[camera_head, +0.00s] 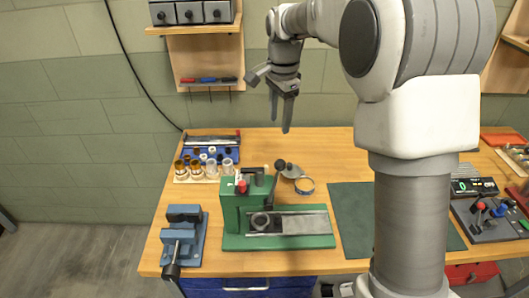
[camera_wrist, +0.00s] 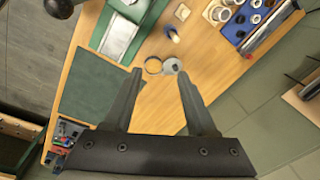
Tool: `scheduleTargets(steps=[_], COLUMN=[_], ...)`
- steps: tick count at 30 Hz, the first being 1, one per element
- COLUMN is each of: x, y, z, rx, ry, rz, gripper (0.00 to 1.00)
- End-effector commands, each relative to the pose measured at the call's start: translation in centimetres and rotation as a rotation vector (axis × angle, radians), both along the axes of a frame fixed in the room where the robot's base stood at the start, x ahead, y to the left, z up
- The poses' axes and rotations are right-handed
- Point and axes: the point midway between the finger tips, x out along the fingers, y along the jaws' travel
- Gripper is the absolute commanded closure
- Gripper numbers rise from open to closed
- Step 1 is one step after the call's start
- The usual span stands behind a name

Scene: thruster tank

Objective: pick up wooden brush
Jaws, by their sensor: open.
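I cannot make out a wooden brush for certain in either view. My gripper (camera_head: 281,120) is raised above the back of the wooden workbench (camera_head: 330,150), pointing down. In the wrist view my gripper (camera_wrist: 160,72) has its two fingers spread, with nothing between them. Part of the bench's right side is hidden behind my arm in the head view.
A green fixture (camera_head: 290,241) stands front centre, beside a blue vise (camera_head: 184,236). A dark green mat (camera_head: 351,210) is partly behind my arm. A tool shelf (camera_head: 207,83) hangs on the wall.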

Motion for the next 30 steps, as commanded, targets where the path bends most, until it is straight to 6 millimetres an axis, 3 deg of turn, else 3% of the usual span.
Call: scheduleTargets(steps=[3, 9, 17, 30], x=[2.3, 4.5, 5.1, 5.0], y=[1.4, 2.7, 3.1, 3.1], z=[-3.0, -6.3, -8.6, -17.6], rx=[0.003, 0.003, 0.000, 0.001], ry=[0.042, 0.083, 0.097, 0.098], rz=[-0.096, -0.217, -0.258, -0.256], gripper=[0.43, 0.43, 0.43, 0.43])
